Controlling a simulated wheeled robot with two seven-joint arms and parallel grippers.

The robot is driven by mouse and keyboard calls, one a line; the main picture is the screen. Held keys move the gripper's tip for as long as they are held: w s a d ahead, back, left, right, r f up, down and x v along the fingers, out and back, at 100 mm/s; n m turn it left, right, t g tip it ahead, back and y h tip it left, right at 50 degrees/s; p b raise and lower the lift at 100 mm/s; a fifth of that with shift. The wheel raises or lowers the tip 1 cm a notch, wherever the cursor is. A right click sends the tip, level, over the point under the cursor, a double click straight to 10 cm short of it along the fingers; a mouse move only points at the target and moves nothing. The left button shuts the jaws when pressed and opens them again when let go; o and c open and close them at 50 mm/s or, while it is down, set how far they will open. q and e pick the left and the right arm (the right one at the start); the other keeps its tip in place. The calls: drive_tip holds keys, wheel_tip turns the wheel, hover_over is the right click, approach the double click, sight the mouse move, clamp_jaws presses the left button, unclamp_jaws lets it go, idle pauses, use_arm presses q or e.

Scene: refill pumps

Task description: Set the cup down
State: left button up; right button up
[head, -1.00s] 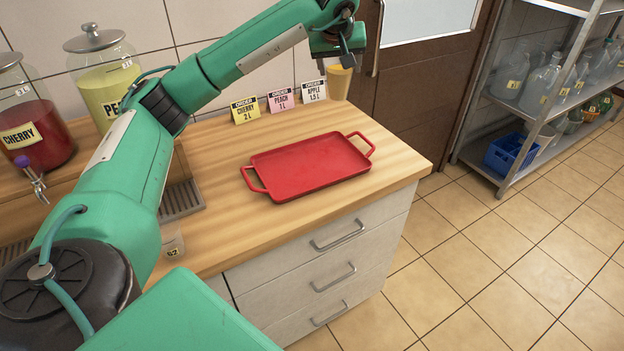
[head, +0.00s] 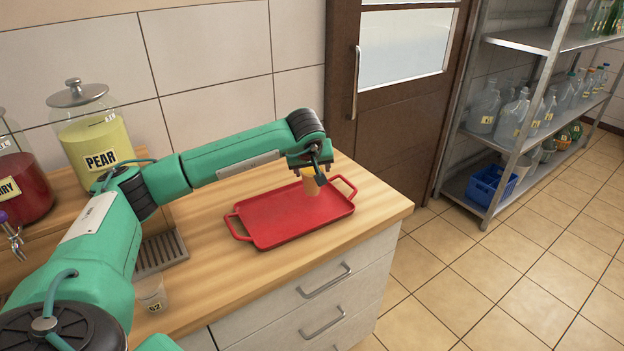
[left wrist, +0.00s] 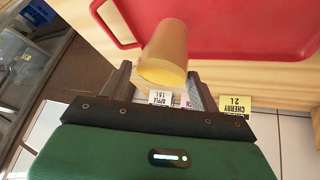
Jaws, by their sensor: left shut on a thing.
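A tan-orange cup (head: 312,185) is in my left gripper (head: 313,168), over the back right part of the red tray (head: 290,222). In the left wrist view the cup (left wrist: 166,48) sits between the two fingers of my left gripper (left wrist: 160,88), with the red tray (left wrist: 225,28) behind it. I cannot tell whether the cup's base touches the tray. My right gripper is not in view.
A clear cup (head: 152,294) stands at the counter's front left. The pear dispenser (head: 92,130) and cherry dispenser (head: 18,175) stand at the left. Order cards, such as the cherry one (left wrist: 236,104), show in the wrist view. Bare wood (head: 215,285) lies before the tray.

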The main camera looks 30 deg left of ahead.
sight(312, 180)
use_arm(q)
wheel_tip(312, 180, down, 3)
drive_tip(key=shift+f+p, duration=0.2)
drive_tip(key=shift+p, duration=0.1)
drive_tip(key=shift+f, duration=0.35)
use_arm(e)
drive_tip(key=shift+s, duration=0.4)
use_arm(q)
drive_tip(key=o, duration=1)
drive_tip(key=shift+f, duration=0.1)
drive_tip(key=o, duration=0.5)
drive_tip(key=shift+c, duration=0.2)
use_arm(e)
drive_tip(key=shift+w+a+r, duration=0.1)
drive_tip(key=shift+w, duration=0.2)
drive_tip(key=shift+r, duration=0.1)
